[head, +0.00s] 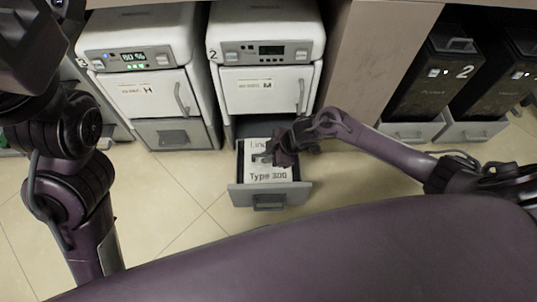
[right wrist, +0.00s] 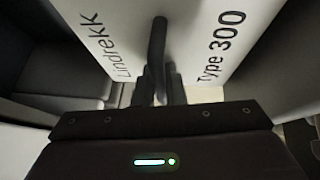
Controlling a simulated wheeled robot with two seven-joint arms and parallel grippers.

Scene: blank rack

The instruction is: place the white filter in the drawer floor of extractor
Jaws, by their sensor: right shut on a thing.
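The white filter (head: 268,175), printed "Type 300", is at the open drawer (head: 270,197) of extractor 2 (head: 266,90). In the head view it appears within the drawer's outline; I cannot tell whether it rests on the drawer floor. My right gripper (head: 272,158) is over the filter's upper middle and is shut on it. In the right wrist view the filter's white printed face (right wrist: 190,35) fills the top, with a dark upright bar (right wrist: 158,50) at the fingers (right wrist: 168,85). My left arm's dark end shows at the upper left; its fingers cannot be made out.
Extractor 3 (head: 140,75) stands to the left with its lower drawer (head: 175,134) shut. Dark machines (head: 435,75) with grey lower drawers stand at the right beyond a beige panel (head: 375,60). The tiled floor (head: 170,195) in front is clear.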

